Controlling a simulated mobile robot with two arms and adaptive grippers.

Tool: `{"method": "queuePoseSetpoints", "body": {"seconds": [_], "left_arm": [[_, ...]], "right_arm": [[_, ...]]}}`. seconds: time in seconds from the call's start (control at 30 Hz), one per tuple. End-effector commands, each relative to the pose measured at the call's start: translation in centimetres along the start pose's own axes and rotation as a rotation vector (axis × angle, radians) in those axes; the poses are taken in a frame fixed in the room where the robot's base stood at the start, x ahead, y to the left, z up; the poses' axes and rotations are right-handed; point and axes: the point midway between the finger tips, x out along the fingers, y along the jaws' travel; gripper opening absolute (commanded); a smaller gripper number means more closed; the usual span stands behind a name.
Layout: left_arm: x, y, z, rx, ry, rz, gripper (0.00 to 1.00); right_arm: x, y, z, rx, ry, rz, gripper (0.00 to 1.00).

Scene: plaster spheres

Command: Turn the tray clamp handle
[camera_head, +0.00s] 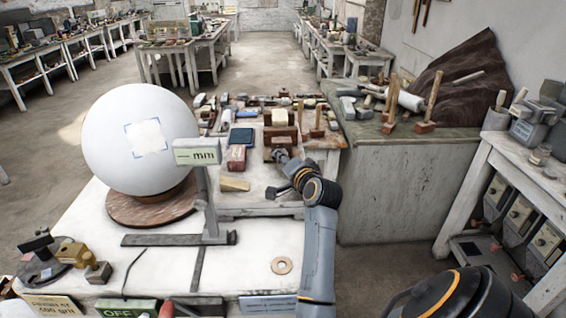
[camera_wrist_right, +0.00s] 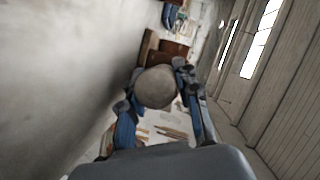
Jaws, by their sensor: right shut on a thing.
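The brown wooden tray clamp (camera_head: 281,137) stands on the cluttered bench in the head view, with a pale block at its top. My right gripper (camera_head: 287,171) is at its near side. In the right wrist view a round grey-beige knob (camera_wrist_right: 157,87), which looks like the clamp handle, sits between the two blue-and-dark fingers, and the gripper is shut on it. Brown wood shows behind the knob. The head view does not show the knob clearly, as my gripper and wrist cover it. My left gripper is not in view.
A large white sphere (camera_head: 141,140) rests on a round wooden stand (camera_head: 152,207) at left. A grey upright gauge with an "mm" sign (camera_head: 197,152) stands between it and my right arm. Hand tools crowd the bench right of the clamp. A flat ring (camera_head: 282,265) lies in front.

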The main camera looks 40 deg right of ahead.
Motion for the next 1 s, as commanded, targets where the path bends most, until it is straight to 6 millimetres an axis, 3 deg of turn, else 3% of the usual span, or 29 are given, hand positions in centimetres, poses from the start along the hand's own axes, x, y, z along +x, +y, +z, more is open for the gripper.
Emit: {"method": "queuePoseSetpoints", "body": {"seconds": [0.4, 0.9, 0.93, 1.0], "left_arm": [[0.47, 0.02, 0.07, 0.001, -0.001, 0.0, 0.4], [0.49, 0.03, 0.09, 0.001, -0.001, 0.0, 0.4], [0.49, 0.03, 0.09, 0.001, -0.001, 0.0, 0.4], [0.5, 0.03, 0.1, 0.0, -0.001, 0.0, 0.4]], "right_arm": [[0.03, 0.19, 0.03, 0.156, -0.003, -0.065, 0.0], [0.03, 0.2, 0.05, 0.173, -0.004, -0.071, 0.0], [0.03, 0.2, 0.06, 0.173, -0.004, -0.071, 0.34], [0.03, 0.2, 0.06, 0.172, -0.004, -0.071, 0.43]]}}
